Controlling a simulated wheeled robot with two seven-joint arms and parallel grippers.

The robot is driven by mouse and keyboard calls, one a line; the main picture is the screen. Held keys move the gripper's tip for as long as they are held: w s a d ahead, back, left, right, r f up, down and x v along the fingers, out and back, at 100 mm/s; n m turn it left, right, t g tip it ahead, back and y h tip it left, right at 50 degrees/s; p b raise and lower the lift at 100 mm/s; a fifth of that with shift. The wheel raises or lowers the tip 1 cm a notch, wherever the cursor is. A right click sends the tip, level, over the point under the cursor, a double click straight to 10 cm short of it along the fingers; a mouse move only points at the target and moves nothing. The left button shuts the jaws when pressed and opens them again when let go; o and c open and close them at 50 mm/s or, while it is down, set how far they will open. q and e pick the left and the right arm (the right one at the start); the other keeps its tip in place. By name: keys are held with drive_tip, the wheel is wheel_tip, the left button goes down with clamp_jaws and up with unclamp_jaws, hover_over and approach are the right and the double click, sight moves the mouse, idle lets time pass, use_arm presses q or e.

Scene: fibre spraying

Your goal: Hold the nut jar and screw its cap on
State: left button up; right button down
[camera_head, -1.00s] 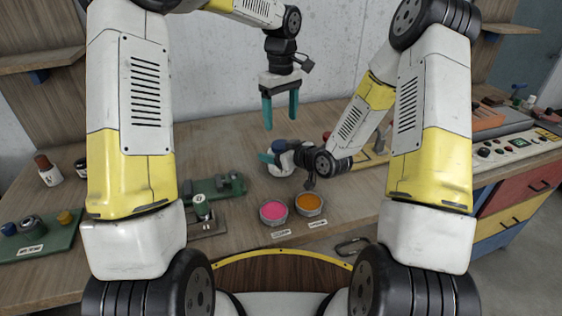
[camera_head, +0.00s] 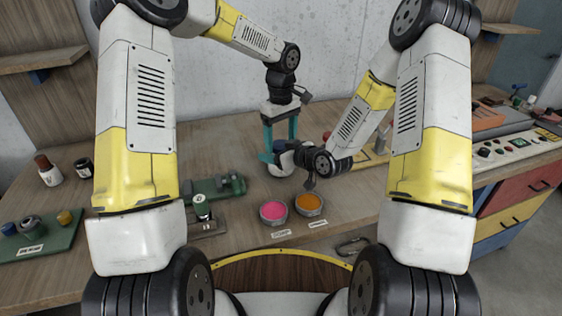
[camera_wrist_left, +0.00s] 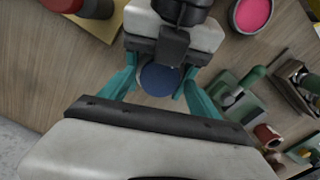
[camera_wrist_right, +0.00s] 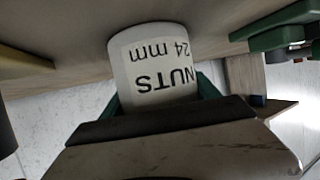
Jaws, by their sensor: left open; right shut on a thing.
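The white nut jar (camera_wrist_right: 155,65), labelled "NUTS 24 mm", shows upside down in the right wrist view. My right gripper (camera_wrist_right: 165,98) is shut on its sides.
A pink bowl (camera_head: 272,211) and an orange bowl (camera_head: 309,204) stand on the wooden table in front of the jar. A green fixture (camera_head: 215,188) is to their left. A green tray (camera_head: 38,243) with knobs lies at far left. A control panel (camera_head: 515,143) is at right.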

use_arm(q)
drive_tip(key=c, duration=1.4)
drive_tip(key=m, duration=0.6)
drive_tip(key=shift+m, duration=0.3)
drive_tip(key=shift+c, duration=0.2)
drive_tip(key=o, duration=1.5)
drive_tip(key=shift+d+r, duration=0.1)
drive_tip(key=shift+r, duration=2.2)
